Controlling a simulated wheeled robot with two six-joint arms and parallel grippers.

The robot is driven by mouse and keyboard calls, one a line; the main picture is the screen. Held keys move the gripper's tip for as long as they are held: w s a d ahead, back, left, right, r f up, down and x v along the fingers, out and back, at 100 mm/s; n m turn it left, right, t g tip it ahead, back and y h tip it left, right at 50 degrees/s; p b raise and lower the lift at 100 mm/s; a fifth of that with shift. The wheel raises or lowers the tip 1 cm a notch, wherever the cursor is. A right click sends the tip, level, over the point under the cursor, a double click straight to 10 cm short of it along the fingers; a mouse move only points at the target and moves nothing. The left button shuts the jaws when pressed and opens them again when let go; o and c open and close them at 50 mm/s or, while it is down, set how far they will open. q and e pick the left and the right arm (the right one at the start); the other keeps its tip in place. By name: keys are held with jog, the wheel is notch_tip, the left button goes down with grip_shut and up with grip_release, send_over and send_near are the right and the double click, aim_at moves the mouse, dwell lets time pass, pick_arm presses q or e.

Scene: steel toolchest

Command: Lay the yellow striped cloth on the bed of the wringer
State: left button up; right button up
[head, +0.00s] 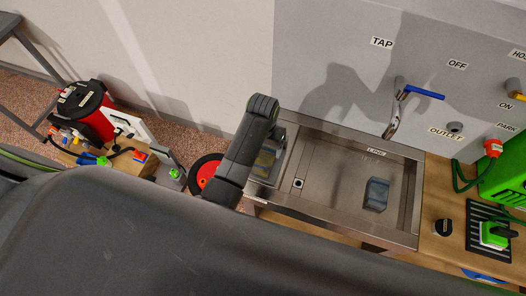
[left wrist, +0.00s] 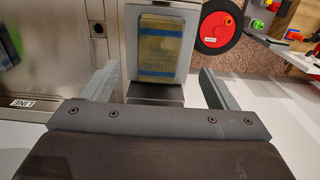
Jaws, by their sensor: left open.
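The yellow cloth with blue stripes (left wrist: 161,48) lies flat on a narrow grey plate (left wrist: 184,82) in the left wrist view. In the head view the cloth (head: 264,163) shows at the sink's left end, partly covered by my arm. I cannot tell whether this plate is the wringer's bed. My left gripper (left wrist: 158,72) is open, with one finger to each side of the plate and nothing between them that I can see held. In the head view the gripper (head: 279,132) is mostly hidden behind my arm. My right gripper is not in view.
A red disc with a black rim (left wrist: 217,32) is just right of the plate. A wooden box of tools (head: 140,168) stands left; a green machine (head: 508,180) stands right.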

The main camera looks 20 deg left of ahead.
pick_arm(q)
jog(key=shift+r, duration=1.15)
jog(key=s+a+n+t, duration=0.1)
jog(key=s+a+t, duration=0.1)
jog(key=s+a, duration=1.05)
jog(key=s+a+r+t+y, duration=0.2)
jog(key=s+a+r, duration=0.2)
jog(key=s+r, duration=0.5)
notch_tip(320, 180, down, 32)
jog(key=s+a+f+g+b, duration=0.1)
jog(key=s+a+g+b, duration=0.1)
jog(key=b, duration=0.6)
jog(key=s+f+b, duration=0.3)
jog(key=s+f, duration=0.4)
jog(key=f, duration=0.4)
jog(key=s+d+f+h+b, duration=0.1)
jog(key=s+f+b, duration=0.2)
jog(key=s+f, duration=0.5)
notch_tip(320, 180, down, 4)
jog(key=shift+d+f+g, duration=0.25)
jog(key=shift+g, duration=0.15)
